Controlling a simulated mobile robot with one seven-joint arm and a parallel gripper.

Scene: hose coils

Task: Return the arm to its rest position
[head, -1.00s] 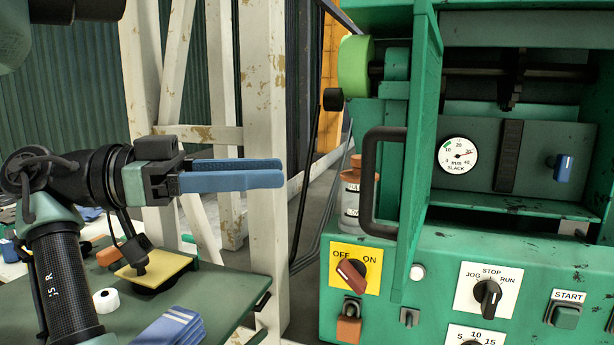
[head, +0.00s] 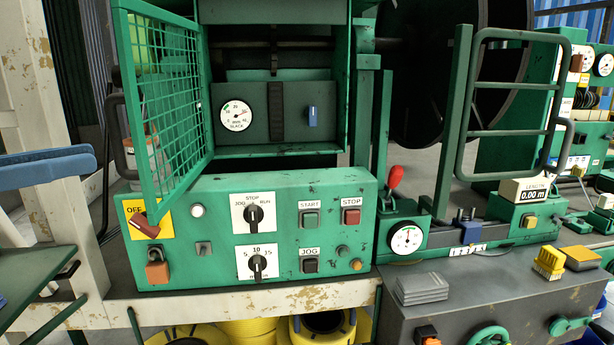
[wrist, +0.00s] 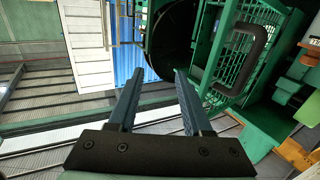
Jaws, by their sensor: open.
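My gripper (wrist: 158,105) shows in the wrist view with its two blue fingers wide apart and nothing between them. In the head view only the blue fingers (head: 45,168) show at the left edge, in front of a worn white post; the rest of the arm is out of frame. The fingers are apart from the green machine (head: 290,215). The wrist view looks past the fingers toward a green mesh guard with a dark handle (wrist: 243,55).
The mesh guard door (head: 170,100) stands swung open at the machine's left. A red-handled OFF/ON switch (head: 146,226) and a padlock (head: 157,272) sit below it. A white post (head: 35,90) is close to my fingers. Yellow coils (head: 250,330) lie under the bench.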

